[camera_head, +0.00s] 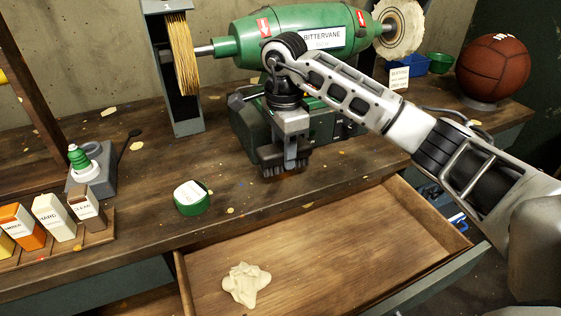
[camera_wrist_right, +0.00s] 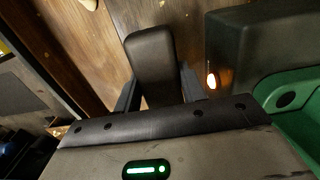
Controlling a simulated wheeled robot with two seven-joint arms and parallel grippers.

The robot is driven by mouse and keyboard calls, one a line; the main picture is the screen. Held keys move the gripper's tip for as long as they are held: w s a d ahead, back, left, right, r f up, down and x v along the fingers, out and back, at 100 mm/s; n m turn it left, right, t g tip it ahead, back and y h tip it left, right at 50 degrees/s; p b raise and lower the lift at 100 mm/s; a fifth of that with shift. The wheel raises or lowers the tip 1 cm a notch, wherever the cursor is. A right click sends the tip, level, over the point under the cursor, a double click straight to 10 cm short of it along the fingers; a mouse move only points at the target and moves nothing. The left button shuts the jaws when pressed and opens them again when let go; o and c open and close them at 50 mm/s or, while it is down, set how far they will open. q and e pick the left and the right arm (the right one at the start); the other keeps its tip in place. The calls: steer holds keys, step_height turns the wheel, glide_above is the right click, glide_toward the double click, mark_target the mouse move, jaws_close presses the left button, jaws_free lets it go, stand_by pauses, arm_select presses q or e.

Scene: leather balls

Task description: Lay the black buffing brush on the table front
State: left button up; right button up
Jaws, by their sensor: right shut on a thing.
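The black buffing brush (camera_head: 284,168) hangs bristles down under my right gripper (camera_head: 291,148), in front of the green buffing machine. My right gripper is shut on it. In the right wrist view a dark rounded block, the brush (camera_wrist_right: 151,62), sits between the two fingers of the gripper (camera_wrist_right: 158,90). The brush appears just above the wooden table (camera_head: 345,165); whether it touches the top I cannot tell. The front strip of the table below it is bare. My left gripper is not in view.
An open drawer (camera_head: 330,245) with a crumpled pale cloth (camera_head: 245,284) juts out below the front edge. A green round tin (camera_head: 191,198) stands left of the brush. The green machine (camera_head: 240,42) is close behind. A brown ball (camera_head: 493,68) sits at the right.

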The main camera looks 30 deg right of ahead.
mark_target(280, 163)
steer(key=shift+w+a+f, duration=0.15)
steer(key=shift+a+f, duration=0.05)
steer(key=shift+f, duration=0.15)
steer(key=shift+w+f, duration=0.1)
steer(key=shift+f, duration=1.55)
steer(key=shift+f, duration=0.15)
steer(key=o, duration=1)
step_height(280, 163, up, 12)
steer(key=shift+r+p, duration=0.2)
steer(key=shift+p, duration=0.15)
steer(key=shift+f, duration=0.1)
